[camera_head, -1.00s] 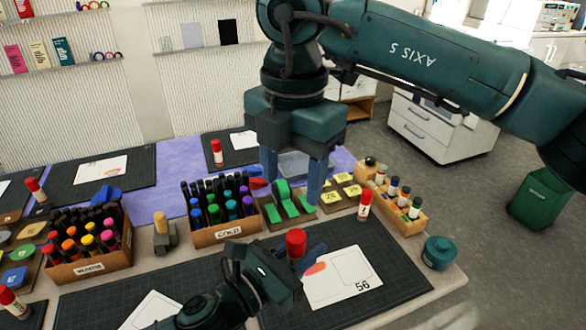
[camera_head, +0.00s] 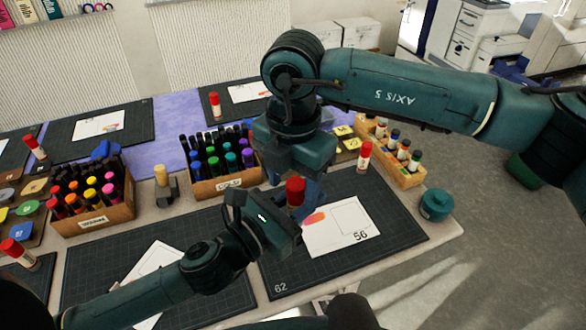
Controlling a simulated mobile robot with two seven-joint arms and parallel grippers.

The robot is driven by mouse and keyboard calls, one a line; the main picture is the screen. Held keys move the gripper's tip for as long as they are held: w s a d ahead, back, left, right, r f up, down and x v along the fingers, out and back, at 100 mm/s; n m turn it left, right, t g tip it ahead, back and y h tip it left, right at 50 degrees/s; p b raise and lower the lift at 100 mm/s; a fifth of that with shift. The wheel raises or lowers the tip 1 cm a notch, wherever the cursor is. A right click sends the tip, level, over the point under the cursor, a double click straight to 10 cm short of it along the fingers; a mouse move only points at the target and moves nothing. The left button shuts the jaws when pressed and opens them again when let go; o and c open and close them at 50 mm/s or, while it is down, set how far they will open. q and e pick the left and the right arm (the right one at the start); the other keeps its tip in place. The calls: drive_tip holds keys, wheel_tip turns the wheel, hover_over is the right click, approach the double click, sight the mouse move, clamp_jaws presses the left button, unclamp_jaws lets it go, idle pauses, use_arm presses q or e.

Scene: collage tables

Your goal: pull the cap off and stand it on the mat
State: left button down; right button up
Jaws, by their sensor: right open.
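A red cap (camera_head: 295,190) sits upright at the end of my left gripper (camera_head: 292,212), which comes in from the lower left. The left fingers appear closed around the glue stick below the cap; most of its body is hidden. My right gripper (camera_head: 295,178) points down from above, open, with its blue fingers by the red cap; one finger is mostly hidden. I cannot tell whether they touch the cap. The dark grid mat (camera_head: 330,275) marked 62 lies below, with a white card (camera_head: 335,240) marked 56 on it.
Marker boxes stand behind: a warm-coloured one (camera_head: 95,220) and a cold-coloured one (camera_head: 225,185). Another red-capped glue stick (camera_head: 363,158), a wooden rack of bottles (camera_head: 400,170) and a teal round container (camera_head: 436,204) are at the right. The mat's front right is clear.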

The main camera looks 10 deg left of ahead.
clamp_jaws()
idle(0.6)
drive_tip(key=shift+r, duration=0.1)
idle(0.3)
drive_tip(key=shift+r, duration=1.1)
drive_tip(key=shift+f, duration=0.1)
